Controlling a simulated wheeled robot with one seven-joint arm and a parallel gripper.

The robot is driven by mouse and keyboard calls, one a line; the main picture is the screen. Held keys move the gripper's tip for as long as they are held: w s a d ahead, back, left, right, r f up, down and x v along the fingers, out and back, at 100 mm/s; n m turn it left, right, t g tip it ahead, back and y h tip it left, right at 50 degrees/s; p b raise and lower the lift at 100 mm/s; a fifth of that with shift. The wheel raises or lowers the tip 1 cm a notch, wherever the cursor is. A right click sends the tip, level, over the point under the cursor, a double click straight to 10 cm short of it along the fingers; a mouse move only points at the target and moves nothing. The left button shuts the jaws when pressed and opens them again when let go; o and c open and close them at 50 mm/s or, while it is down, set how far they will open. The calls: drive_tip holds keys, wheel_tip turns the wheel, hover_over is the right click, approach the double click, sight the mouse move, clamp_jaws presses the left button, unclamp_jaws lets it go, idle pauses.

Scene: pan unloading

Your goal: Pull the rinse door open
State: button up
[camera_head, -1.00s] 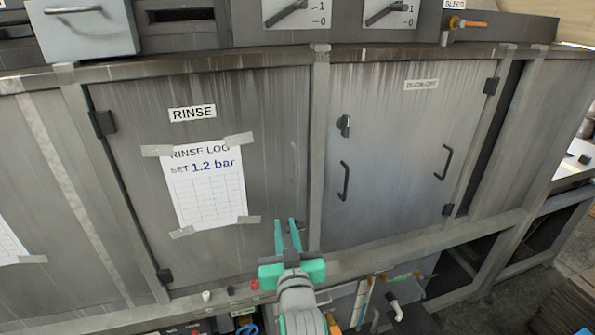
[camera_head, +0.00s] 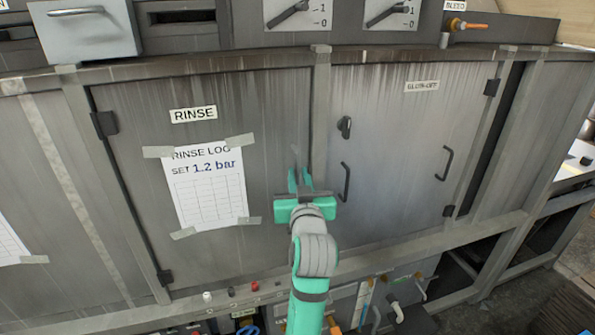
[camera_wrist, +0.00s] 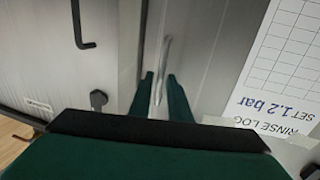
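The grey rinse door (camera_head: 255,115), with its RINSE label (camera_head: 193,114) and a taped log sheet (camera_head: 208,190), is shut in the head view. Its slim metal handle (camera_wrist: 165,58) shows in the wrist view. Its upper part also shows above my fingers in the head view (camera_head: 295,152). My teal gripper (camera_head: 298,173) is at the door's right edge, pointing at the door. In the wrist view the two fingers (camera_wrist: 161,78) are apart, one on each side of the handle's lower part in the picture. I cannot tell whether they touch it.
The blow-off door (camera_head: 400,140), shut, is to the right, with a black handle (camera_head: 345,182) and a knob (camera_head: 344,126) close to my gripper. A frame post (camera_head: 319,110) separates the doors. Hinges (camera_head: 104,123) are on the rinse door's left edge. Small buttons (camera_head: 231,291) sit below.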

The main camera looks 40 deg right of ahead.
sight(298, 171)
drive_tip(key=shift+x, duration=1.55)
clamp_jaws()
drive_tip(key=shift+s, duration=0.1)
